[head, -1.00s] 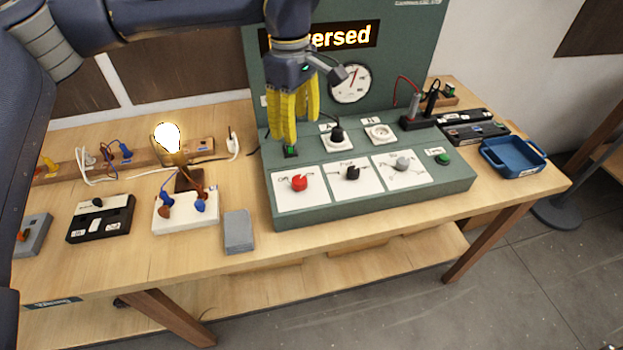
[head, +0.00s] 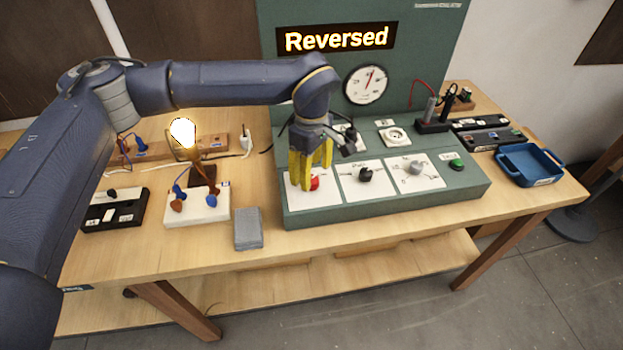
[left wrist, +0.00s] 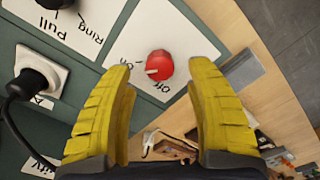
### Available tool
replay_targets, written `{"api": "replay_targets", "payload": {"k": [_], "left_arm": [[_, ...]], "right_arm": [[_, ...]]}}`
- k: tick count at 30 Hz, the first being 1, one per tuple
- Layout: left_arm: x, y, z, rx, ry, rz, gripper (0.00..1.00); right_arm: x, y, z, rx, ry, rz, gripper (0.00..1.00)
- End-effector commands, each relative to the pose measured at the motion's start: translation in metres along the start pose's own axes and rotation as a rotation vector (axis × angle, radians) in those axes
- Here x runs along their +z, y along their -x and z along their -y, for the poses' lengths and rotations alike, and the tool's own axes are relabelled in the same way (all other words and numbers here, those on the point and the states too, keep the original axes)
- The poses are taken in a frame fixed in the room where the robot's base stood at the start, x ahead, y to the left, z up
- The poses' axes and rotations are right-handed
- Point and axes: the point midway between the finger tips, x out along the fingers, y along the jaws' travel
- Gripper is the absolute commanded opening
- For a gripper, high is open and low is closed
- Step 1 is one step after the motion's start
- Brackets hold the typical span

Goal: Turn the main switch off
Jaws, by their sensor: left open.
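The main switch is a red rotary knob (head: 314,184) on a white plate at the left of the green panel's sloped front. In the left wrist view the red knob (left wrist: 159,65) shows between and beyond the fingertips, with its white mark on the side of the "On" label; "Off" is printed nearby. My left gripper (head: 308,178), with yellow fingers, is open and points down over the knob, partly hiding it in the head view. No contact with the knob can be made out. My right gripper is not in view.
Black (head: 366,174) and grey (head: 415,168) knobs sit right of the red one, then a green button (head: 456,165). A lit bulb (head: 183,132) stands on the left. The display (head: 337,39) reads "Reversed". A grey block (head: 248,229) lies left of the panel; a blue tray (head: 530,164) is at right.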

Motion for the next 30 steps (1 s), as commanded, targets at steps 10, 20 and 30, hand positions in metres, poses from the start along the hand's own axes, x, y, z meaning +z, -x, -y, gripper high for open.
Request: {"api": "replay_targets", "payload": {"k": [10,20,30], "left_arm": [[0.000,-0.029,0.000,0.001,0.000,0.001,0.55],[0.000,-0.033,0.000,0.001,0.000,0.000,0.55],[0.000,-0.033,0.000,0.001,0.000,0.000,0.27]], "right_arm": [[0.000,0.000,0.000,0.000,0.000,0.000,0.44],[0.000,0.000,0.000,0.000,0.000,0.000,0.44],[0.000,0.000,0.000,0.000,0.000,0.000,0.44]]}}
